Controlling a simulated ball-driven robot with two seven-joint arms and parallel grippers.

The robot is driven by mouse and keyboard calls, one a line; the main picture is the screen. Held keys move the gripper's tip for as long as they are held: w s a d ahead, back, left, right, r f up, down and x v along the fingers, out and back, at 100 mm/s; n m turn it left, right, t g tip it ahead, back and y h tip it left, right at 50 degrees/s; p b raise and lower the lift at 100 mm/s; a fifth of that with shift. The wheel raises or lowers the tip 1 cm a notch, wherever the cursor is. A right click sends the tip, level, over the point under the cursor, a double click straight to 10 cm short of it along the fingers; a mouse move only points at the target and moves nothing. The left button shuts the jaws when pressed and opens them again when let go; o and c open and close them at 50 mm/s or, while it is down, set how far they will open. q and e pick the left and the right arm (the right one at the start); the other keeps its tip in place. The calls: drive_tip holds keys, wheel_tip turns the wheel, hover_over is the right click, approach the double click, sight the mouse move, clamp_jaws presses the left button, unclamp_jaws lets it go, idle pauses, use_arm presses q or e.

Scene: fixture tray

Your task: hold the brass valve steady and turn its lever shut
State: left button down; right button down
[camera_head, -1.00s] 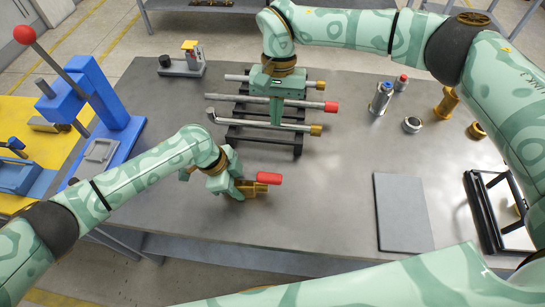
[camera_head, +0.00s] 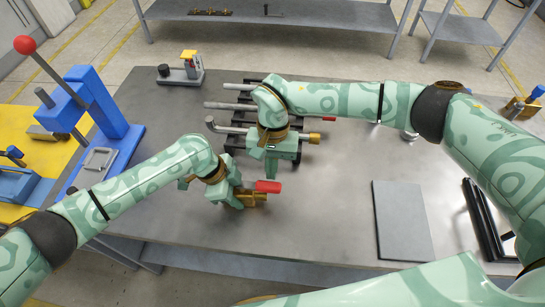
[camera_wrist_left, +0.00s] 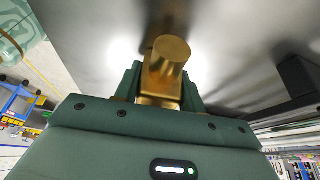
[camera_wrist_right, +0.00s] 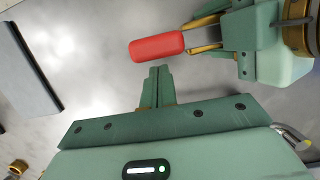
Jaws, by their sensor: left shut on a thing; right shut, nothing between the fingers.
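The brass valve (camera_head: 250,199) is on the grey table at the front middle, with its red-handled lever (camera_head: 267,186) pointing right. My left gripper (camera_head: 238,196) is shut on the valve body from the left; the brass body (camera_wrist_left: 163,75) shows between its fingers in the left wrist view. My right gripper (camera_head: 270,174) is shut and empty, just above the red lever in the head view. In the right wrist view its closed fingertips (camera_wrist_right: 158,72) are close to the red lever (camera_wrist_right: 157,48); whether they touch it I cannot tell.
A black rack (camera_head: 236,141) with several metal rods stands behind my right gripper. A blue press (camera_head: 98,110) with a red-knobbed lever is at the left. A flat grey plate (camera_head: 402,220) lies to the right. The table between valve and plate is clear.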

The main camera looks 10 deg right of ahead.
sight(272, 184)
drive_tip(key=shift+s+m, duration=0.55)
drive_tip(key=shift+m, duration=0.05)
idle(0.5)
drive_tip(key=shift+s+a+m+y, duration=0.1)
drive_tip(key=shift+s+m+y, duration=0.3)
drive_tip(key=shift+s+m, duration=0.85)
drive_tip(key=s+a+m+t, duration=0.1)
drive_tip(key=s+a+m, duration=0.3)
drive_tip(key=m, duration=0.3)
drive_tip(key=shift+s+a+t+y, duration=0.15)
drive_tip(key=shift+s+t+y, duration=0.1)
drive_tip(key=shift+t+y, duration=0.15)
drive_tip(key=shift+w, duration=0.15)
drive_tip(key=shift+w, duration=0.7)
